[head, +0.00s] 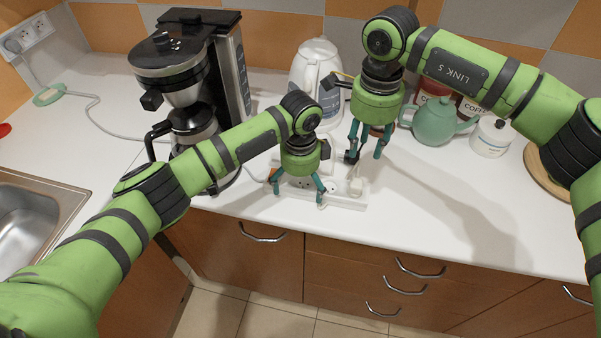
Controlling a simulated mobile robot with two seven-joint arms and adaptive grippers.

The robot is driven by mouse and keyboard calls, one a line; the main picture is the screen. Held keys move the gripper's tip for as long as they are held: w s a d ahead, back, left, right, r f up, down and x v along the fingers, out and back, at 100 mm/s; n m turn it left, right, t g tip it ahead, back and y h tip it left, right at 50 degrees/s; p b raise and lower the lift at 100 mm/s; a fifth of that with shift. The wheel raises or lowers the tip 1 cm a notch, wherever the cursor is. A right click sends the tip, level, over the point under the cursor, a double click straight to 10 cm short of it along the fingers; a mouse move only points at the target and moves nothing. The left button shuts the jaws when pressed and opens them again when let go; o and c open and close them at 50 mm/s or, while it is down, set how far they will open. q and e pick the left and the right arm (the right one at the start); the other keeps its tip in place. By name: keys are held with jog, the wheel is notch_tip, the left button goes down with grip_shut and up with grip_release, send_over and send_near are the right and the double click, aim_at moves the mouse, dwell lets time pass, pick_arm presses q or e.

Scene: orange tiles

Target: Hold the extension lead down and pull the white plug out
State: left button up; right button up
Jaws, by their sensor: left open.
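The white extension lead (346,201) lies on the counter near its front edge, with sockets showing at its left part. The white plug (355,186) sits at its right part. My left gripper (298,193) points down over the left part of the lead, fingers spread apart. Whether its fingertips touch the lead I cannot tell. My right gripper (366,156) points down above and behind the plug, fingers apart, with nothing seen between them. The far side of the lead is partly hidden by my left gripper.
A black coffee maker (188,62) stands behind my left arm. A white kettle (312,62) is behind the grippers. A green teapot (434,122) and a white jar (491,138) stand at right. A sink (28,215) is at left. The front right counter is clear.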

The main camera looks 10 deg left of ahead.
aim_at(355, 182)
pick_arm(q)
jog(key=shift+f, duration=0.45)
jog(key=c, duration=1.3)
jog(key=shift+s+f, duration=0.1)
jog(key=shift+s, duration=0.05)
dwell(0.5)
pick_arm(e)
jog(key=o, duration=0.4)
jog(key=shift+o, duration=0.2)
jog(key=shift+m, duration=0.8)
notch_tip(355, 182, down, 13)
jog(key=shift+a+r, duration=0.1)
jog(key=shift+a, duration=0.05)
